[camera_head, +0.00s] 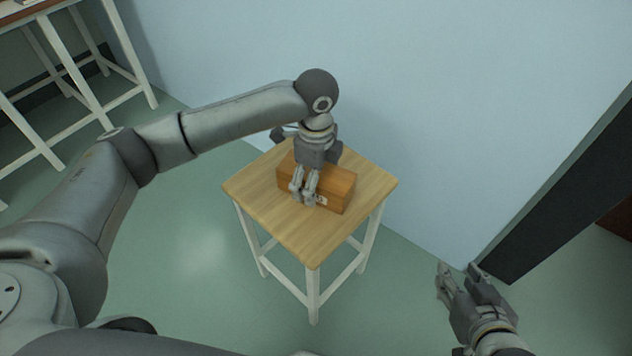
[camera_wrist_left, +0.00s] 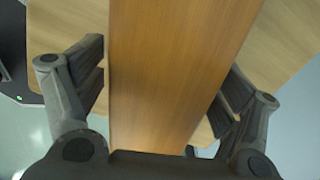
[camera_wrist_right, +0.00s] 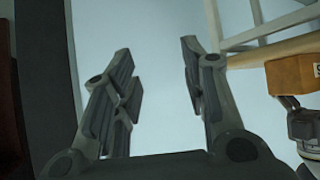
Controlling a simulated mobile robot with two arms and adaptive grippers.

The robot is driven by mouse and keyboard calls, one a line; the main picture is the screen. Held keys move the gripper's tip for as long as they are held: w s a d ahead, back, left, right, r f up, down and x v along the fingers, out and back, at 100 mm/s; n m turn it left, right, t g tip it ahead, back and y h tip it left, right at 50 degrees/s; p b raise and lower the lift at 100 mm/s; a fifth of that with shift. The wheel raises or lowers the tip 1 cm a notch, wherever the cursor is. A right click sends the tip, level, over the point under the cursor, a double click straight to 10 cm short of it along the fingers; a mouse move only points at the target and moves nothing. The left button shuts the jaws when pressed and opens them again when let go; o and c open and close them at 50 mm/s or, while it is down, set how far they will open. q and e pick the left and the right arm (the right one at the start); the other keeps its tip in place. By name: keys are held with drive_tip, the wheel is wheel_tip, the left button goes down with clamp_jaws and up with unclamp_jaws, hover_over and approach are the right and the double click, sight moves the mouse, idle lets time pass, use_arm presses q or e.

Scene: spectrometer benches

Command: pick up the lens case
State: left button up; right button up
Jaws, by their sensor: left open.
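The lens case is a long orange-brown box (camera_head: 336,186) with a small white label on its side, lying on a small wooden-topped table. My left gripper (camera_head: 304,197) is over the case, pointing down, and hides part of it. In the left wrist view the case (camera_wrist_left: 165,60) runs between the two open fingers (camera_wrist_left: 168,80), one on each side, with a gap visible at the left finger. Contact at the right finger is hard to tell. The case (camera_wrist_right: 292,76) also shows in the right wrist view. My right gripper (camera_head: 460,280) is open and empty, away from the table.
The small table (camera_head: 262,205) has white legs and bare top around the case. A pale wall (camera_head: 450,100) stands close behind it. A dark upright panel (camera_head: 560,210) is at the right, near my right gripper. A white-legged bench (camera_head: 85,85) stands at the far left.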

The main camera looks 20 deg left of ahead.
use_arm(q)
drive_tip(key=shift+f, duration=0.65)
use_arm(e)
drive_tip(key=shift+w+a+r+t, duration=0.3)
drive_tip(key=shift+w+r+t, duration=0.45)
drive_tip(key=shift+r, duration=0.1)
use_arm(q)
drive_tip(key=c, duration=1.2)
drive_tip(key=shift+c, duration=0.8)
drive_tip(key=shift+r, duration=0.15)
